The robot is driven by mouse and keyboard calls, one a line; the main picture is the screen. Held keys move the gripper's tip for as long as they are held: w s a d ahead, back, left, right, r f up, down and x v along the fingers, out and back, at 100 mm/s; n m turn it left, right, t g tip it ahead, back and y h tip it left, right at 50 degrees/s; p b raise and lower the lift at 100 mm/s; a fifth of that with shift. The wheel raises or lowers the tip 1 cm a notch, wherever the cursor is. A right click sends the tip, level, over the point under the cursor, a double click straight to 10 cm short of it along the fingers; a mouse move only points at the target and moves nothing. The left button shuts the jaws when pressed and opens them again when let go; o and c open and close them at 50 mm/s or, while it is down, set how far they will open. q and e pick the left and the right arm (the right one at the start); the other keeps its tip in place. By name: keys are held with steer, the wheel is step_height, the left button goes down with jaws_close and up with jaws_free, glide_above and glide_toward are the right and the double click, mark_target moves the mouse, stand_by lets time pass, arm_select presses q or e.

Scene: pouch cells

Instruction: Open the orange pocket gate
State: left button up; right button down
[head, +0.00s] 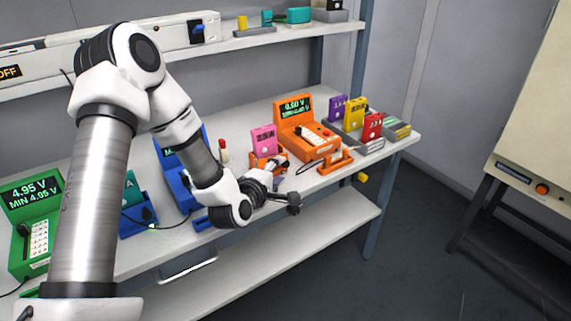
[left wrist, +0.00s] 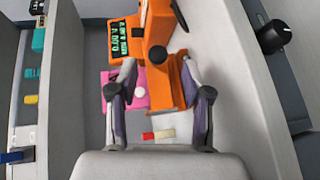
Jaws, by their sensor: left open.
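The orange tester (head: 302,128) stands on the bench with a lit screen reading 0.00 V. Beside it, a pink cell (head: 263,139) sits upright in an orange pocket, partly hidden by my left gripper (head: 288,181). In the left wrist view, my left gripper (left wrist: 158,63) is open. Its fingers are spread on either side of an orange part with a dark round knob (left wrist: 158,56). The pink cell (left wrist: 137,78) shows behind the left finger. I cannot tell whether the fingers touch the orange part, or exactly which part is the gate. My right gripper is not in view.
Purple, yellow and red cells (head: 372,126) stand in grey holders to the right. Blue and green (head: 33,225) testers stand to the left. A black cable runs near the orange pocket. A shelf (head: 262,38) hangs above; the bench front edge is close to my gripper.

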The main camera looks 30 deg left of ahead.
mark_target(285, 165)
arm_select(q)
steer(key=shift+w+r, duration=0.15)
steer(key=shift+w, duration=0.85)
steer(key=x, duration=0.3)
steer(key=shift+w+a+f, duration=0.1)
steer(key=shift+a+f, duration=0.1)
steer(key=shift+f, duration=0.25)
steer(key=shift+s+d+r, duration=0.15)
steer(key=shift+s+r, duration=0.1)
steer(key=shift+r, duration=0.05)
steer(key=shift+c, duration=0.4)
steer(key=shift+w+f, duration=0.1)
steer(key=shift+f, duration=0.05)
jaws_close()
steer(key=shift+s+d+m+t+h, duration=0.15)
steer(key=shift+s+m+h, duration=0.2)
steer(key=shift+h, duration=0.25)
steer(key=shift+s+a+m+t+h, duration=0.15)
steer(key=shift+s+m+h, duration=0.1)
steer(key=shift+m+h, duration=0.3)
steer(key=shift+s+d+m+h, duration=0.2)
steer(key=shift+s+m+h, duration=0.3)
steer(key=shift+h, duration=0.45)
steer(key=shift+s+d+m+h, duration=0.25)
steer(key=shift+s+m+h, duration=0.1)
steer(key=shift+m+h, duration=0.45)
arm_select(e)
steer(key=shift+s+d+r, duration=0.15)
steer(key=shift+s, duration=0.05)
